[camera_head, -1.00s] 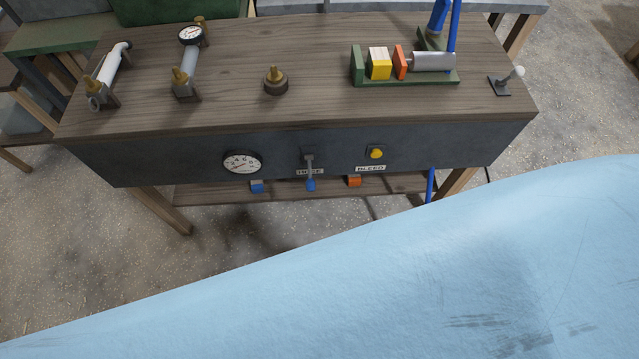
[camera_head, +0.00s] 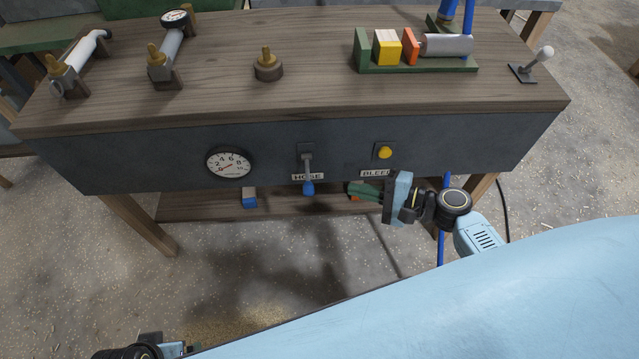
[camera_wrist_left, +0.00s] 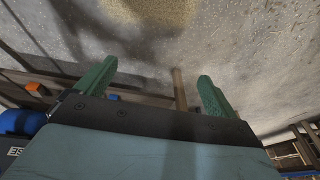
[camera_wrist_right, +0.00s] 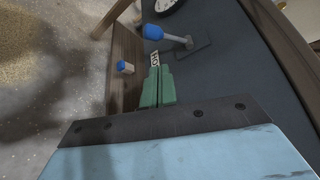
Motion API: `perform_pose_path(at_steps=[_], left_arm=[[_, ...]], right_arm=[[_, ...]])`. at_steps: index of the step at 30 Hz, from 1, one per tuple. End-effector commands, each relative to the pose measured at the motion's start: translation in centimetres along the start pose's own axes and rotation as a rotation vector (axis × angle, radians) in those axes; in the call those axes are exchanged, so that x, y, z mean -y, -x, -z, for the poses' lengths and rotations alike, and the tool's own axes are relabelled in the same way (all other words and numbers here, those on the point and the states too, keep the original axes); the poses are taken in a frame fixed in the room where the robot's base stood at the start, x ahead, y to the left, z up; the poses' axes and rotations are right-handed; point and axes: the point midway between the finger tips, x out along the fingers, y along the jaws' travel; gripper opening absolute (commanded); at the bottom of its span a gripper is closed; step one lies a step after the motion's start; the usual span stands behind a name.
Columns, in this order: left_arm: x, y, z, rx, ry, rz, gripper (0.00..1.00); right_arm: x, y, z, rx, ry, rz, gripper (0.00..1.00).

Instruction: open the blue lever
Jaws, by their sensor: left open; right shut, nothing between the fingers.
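A dial gauge (camera_head: 230,163) is left of the lever and a yellow button (camera_head: 384,153) is right of it. A lower shelf (camera_head: 280,205) holds a blue block (camera_head: 249,200). Fittings and a green vise-like fixture (camera_head: 420,68) stand on the wooden top.

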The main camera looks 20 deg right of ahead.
Motion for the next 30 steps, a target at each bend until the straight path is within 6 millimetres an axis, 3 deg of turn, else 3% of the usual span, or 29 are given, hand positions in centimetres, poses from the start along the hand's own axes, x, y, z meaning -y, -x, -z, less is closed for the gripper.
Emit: perform_pose_path(at_steps=[8, 21, 30], left_arm=[[-0.1, 0.3, 0.2, -0.004, 0.000, -0.002, 0.95], [-1.1, 3.5, 1.3, -0.028, 0.008, -0.020, 0.95], [-1.3, 4.6, 1.5, -0.034, 0.010, -0.024, 0.95]], right_arm=[[-0.1, -1.0, 0.1, -0.001, 0.000, 0.000, 0.00], [-0.2, -8.4, 0.1, -0.001, -0.001, -0.001, 0.00], [-0.2, -10.1, 0.1, -0.003, 0.000, -0.003, 0.00]])
